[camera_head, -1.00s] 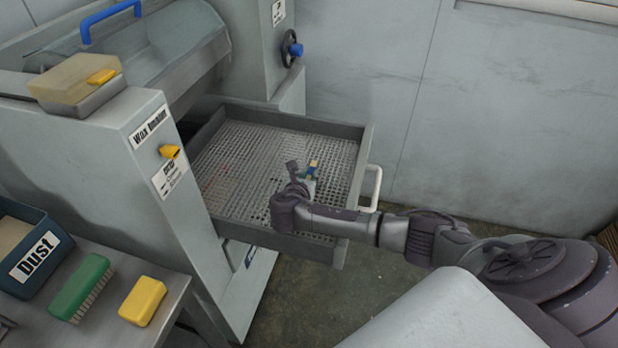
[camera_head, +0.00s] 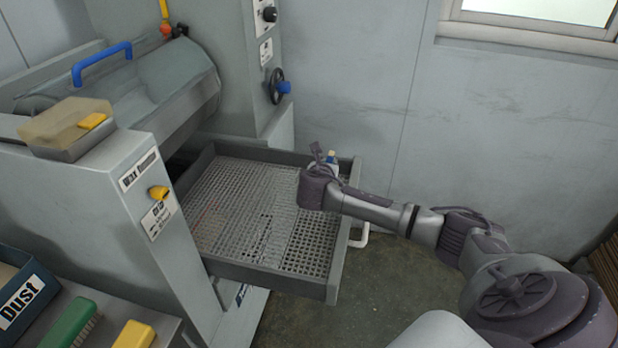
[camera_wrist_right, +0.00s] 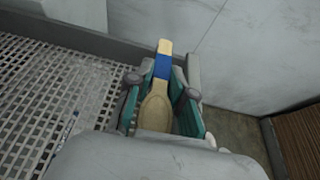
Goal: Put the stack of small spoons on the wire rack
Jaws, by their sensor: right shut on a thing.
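The small spoons are light wood with a blue band on the handle (camera_wrist_right: 162,67); they show in the right wrist view as one bundle, and I cannot tell how many are stacked. My right gripper (camera_wrist_right: 160,108) is shut on them, with its teal-lined fingers on both sides of the bowl. In the head view my right gripper (camera_head: 326,158) is at the drawer's far right corner, seemingly above the rim. No separate wire rack is plain; the open drawer holds a wire mesh floor (camera_head: 250,212). My left gripper is not in view.
The grey drawer (camera_head: 250,275) stands out of the machine (camera_head: 95,200), its white handle (camera_head: 360,236) at right. A wall lies close behind. The dust bin (camera_head: 30,292), green brush (camera_head: 72,322) and yellow block (camera_head: 135,335) are at lower left. Brown slats (camera_wrist_right: 298,140) show at right.

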